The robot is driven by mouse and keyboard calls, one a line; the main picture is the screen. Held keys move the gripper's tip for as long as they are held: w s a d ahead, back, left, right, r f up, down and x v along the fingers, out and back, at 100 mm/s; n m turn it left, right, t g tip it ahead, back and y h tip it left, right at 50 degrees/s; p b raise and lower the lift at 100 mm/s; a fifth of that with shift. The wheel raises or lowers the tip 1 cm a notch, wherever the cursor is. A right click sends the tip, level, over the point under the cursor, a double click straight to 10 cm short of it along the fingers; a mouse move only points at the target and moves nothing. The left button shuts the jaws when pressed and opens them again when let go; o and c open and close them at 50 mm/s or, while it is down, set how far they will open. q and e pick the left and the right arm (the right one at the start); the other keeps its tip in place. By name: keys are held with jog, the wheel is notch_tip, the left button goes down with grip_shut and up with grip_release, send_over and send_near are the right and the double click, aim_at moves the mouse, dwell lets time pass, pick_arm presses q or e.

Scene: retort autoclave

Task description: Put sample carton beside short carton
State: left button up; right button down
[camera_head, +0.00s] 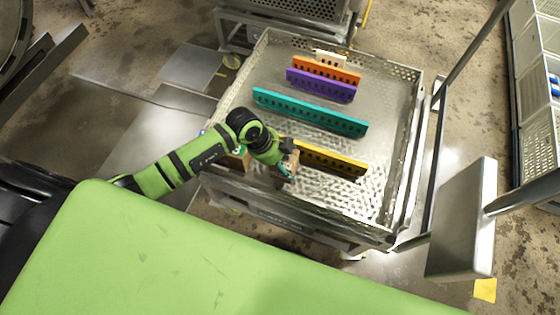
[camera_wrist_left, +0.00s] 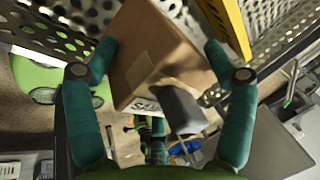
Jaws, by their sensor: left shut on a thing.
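The sample carton is a brown box (camera_wrist_left: 158,58) with part of a printed label showing at its lower edge in the left wrist view. My left gripper (camera_head: 286,171) is shut on it, with one teal finger on each side. In the head view, only a little tan carton surface (camera_head: 290,158) shows beside the gripper, at the near side of the tray by the yellow divider. Another brown box (camera_head: 235,159) stands at the tray's near left corner, partly hidden by my left arm. I cannot tell whether it is the short carton. My right gripper is not in view.
The perforated metal tray (camera_head: 393,150) sits on a cart. Yellow (camera_head: 335,161), teal (camera_head: 310,112), purple (camera_head: 320,86), orange (camera_head: 326,69) and white (camera_head: 330,56) slotted dividers stand across it. Bare tray floor shows between teal and yellow. A metal frame rises at right.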

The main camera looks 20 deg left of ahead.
pick_arm(q)
jog(key=shift+w+a+f, duration=0.25)
jog(key=shift+a+f, duration=0.1)
jog(key=shift+a, duration=0.15)
jog(key=shift+a+f, duration=0.1)
jog(key=shift+a, duration=0.05)
notch_tip(320, 180, down, 4)
jog(key=shift+w+r, duration=0.1)
jog(key=o, duration=1.4)
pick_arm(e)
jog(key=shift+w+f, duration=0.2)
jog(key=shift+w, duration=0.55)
pick_arm(q)
jog(key=shift+a+r, duration=0.15)
jog(key=shift+r, duration=0.25)
jog(key=p+v, duration=0.1)
jog(key=v, duration=1)
jog(key=shift+s, duration=0.2)
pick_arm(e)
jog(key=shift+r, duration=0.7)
pick_arm(q)
jog(key=shift+a, duration=0.1)
